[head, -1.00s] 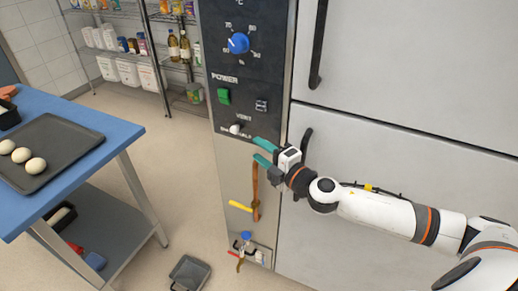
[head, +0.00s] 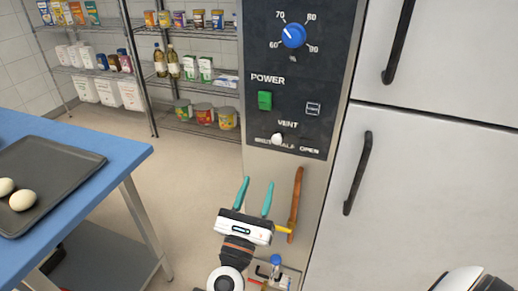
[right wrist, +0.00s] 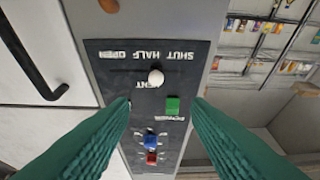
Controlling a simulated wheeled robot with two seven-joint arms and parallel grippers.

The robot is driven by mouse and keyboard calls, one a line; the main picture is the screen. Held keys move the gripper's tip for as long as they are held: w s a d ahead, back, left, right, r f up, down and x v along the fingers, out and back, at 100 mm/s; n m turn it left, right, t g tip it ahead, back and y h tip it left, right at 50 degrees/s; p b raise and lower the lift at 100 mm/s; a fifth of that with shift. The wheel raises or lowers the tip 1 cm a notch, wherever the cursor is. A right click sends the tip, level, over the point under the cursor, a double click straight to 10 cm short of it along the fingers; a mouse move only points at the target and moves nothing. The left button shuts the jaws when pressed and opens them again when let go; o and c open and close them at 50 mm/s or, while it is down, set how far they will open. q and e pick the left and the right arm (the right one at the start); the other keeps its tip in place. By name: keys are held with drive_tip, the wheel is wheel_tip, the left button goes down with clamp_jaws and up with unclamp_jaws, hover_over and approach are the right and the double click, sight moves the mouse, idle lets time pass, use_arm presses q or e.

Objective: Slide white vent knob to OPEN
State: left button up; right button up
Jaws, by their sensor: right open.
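The white vent knob (head: 277,139) sits on a slot low on the dark control panel (head: 300,85), above the SHUT, HALF and OPEN labels. It is between SHUT and HALF, closer to HALF, with OPEN on the right. In the right wrist view the scene is upside down; the knob (right wrist: 155,77) shows ahead, with OPEN to its left. My right gripper (head: 256,182) is open and empty, its teal fingers pointing up toward the panel. It is below the knob and apart from it.
A green power switch (head: 265,100) and a blue dial (head: 293,36) sit above the knob. A brown vertical handle (head: 296,205) is right of my fingers. Black door handles (head: 358,172) stick out further right. A blue table (head: 100,146) with a tray stands left.

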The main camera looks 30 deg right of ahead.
sight(276, 142)
drive_tip(key=p+x, duration=0.1)
drive_tip(key=x, duration=0.4)
drive_tip(key=p+x, duration=0.2)
drive_tip(key=x, duration=0.3)
drive_tip(key=shift+d, duration=0.45)
drive_tip(key=shift+w+d+r, duration=0.2)
drive_tip(key=shift+w+d, duration=0.2)
drive_tip(key=shift+d, duration=0.05)
use_arm(q)
drive_tip(key=r, duration=0.3)
drive_tip(key=shift+s+d+r, duration=0.2)
drive_tip(key=shift+s+d, duration=0.1)
drive_tip(key=shift+d, duration=0.1)
use_arm(e)
drive_tip(key=shift+c, duration=0.5)
clamp_jaws()
